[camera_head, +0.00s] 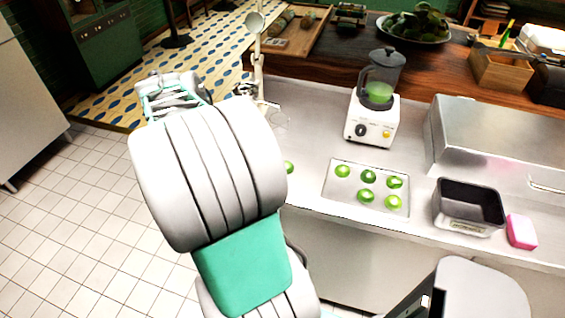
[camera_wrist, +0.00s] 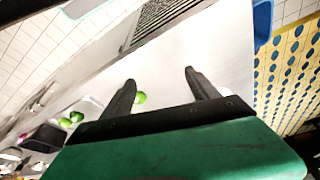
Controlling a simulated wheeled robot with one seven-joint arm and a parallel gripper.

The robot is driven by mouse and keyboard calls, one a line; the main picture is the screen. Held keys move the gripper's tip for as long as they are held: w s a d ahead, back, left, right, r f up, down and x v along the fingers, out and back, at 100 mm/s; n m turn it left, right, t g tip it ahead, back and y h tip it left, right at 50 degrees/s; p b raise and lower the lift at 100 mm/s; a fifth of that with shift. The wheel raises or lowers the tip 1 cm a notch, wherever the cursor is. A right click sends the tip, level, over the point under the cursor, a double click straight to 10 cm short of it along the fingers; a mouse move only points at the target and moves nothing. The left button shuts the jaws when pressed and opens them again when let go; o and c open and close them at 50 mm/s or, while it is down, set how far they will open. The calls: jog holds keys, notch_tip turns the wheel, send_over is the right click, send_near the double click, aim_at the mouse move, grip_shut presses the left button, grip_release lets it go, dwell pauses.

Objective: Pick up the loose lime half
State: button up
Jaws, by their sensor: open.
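The loose lime half (camera_head: 288,167) lies on the steel counter, left of the tray of lime halves, partly hidden behind my arm in the head view. In the wrist view the loose lime half (camera_wrist: 140,98) shows just beside the inner edge of the left finger, on the pale counter. My gripper (camera_wrist: 158,78) is open, with its two dark fingers apart and nothing between them that it grips. In the head view my arm hides most of the gripper. The lime does not appear to be held.
A shallow tray (camera_head: 336,192) holds several lime halves. Behind it stands a blender (camera_head: 371,118) with green liquid. To the right are a dark-lined container (camera_head: 466,222), a pink sponge (camera_head: 521,231) and a steel box (camera_head: 480,125). Bare counter (camera_head: 305,135) lies left of the blender.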

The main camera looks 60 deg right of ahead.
jog(key=s+d+m, duration=0.2)
jog(key=s+d, duration=0.1)
jog(key=s+d+f+m+g, duration=0.1)
jog(key=s+d+m, duration=0.1)
jog(key=d+m, duration=0.1)
jog(key=s+d+f+m+g, duration=0.1)
jog(key=s+d+m, duration=0.1)
jog(key=s+d, duration=0.1)
jog(key=shift+s+d+f+m, duration=0.2)
jog(key=shift+s+d+m, duration=0.1)
jog(key=shift+d, duration=0.15)
jog(key=p+x, duration=0.2)
jog(key=x, duration=0.4)
jog(key=shift+s+f, duration=0.3)
jog(key=shift+f, duration=0.05)
jog(key=c, duration=0.9)
